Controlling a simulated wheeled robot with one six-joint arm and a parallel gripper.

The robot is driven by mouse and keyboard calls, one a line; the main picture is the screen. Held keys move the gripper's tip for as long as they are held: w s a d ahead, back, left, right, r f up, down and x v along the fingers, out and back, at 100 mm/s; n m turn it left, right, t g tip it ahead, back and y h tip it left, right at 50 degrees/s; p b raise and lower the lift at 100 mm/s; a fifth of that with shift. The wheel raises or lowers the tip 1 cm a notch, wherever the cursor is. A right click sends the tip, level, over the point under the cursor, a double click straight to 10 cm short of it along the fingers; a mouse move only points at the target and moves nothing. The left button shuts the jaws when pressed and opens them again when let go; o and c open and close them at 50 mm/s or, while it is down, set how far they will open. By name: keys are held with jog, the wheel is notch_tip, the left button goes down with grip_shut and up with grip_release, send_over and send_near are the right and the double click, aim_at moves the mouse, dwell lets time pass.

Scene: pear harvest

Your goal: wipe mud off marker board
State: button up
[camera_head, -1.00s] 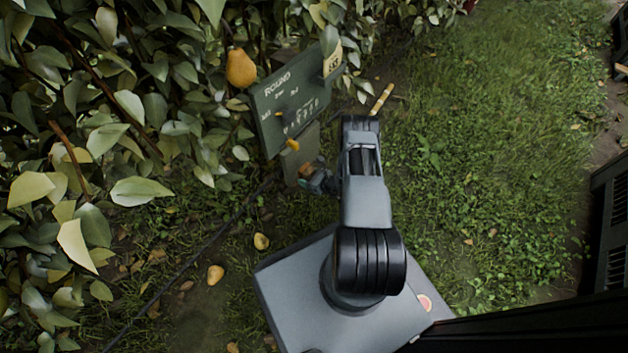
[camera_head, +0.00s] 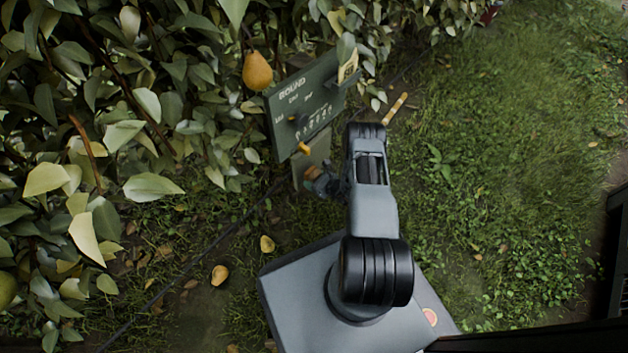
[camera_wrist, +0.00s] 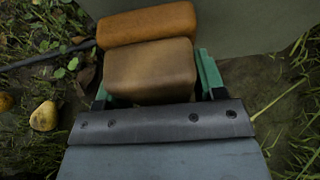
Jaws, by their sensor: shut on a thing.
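The marker board (camera_head: 322,92) is dark green with white lettering, including "ROUND", and stands at the hedge's edge. A dark blotch (camera_head: 300,120) lies on its lower left; I cannot tell whether it is mud. My gripper (camera_head: 322,182) is below the board, partly hidden by my arm. In the wrist view my gripper (camera_wrist: 152,88) is shut on a brown, sponge-like block (camera_wrist: 150,68) between green fingers. An orange-brown part (camera_wrist: 148,23) shows just beyond it; I cannot tell whether it is the same block. A plain grey-green surface (camera_wrist: 240,25) is behind it; contact is unclear.
A yellow pear (camera_head: 257,71) hangs left of the board, among dense leaves. Fallen pears (camera_head: 219,275) lie on the ground at lower left. A small yellow thing (camera_head: 304,148) shows at the board's lower edge. A yellow-banded stick (camera_head: 396,108) is on the right. Open grass lies beyond.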

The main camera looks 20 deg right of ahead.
jog(key=shift+w+a, duration=0.2)
jog(key=shift+w, duration=0.25)
jog(key=shift+w+a, duration=0.2)
jog(key=shift+w, duration=0.25)
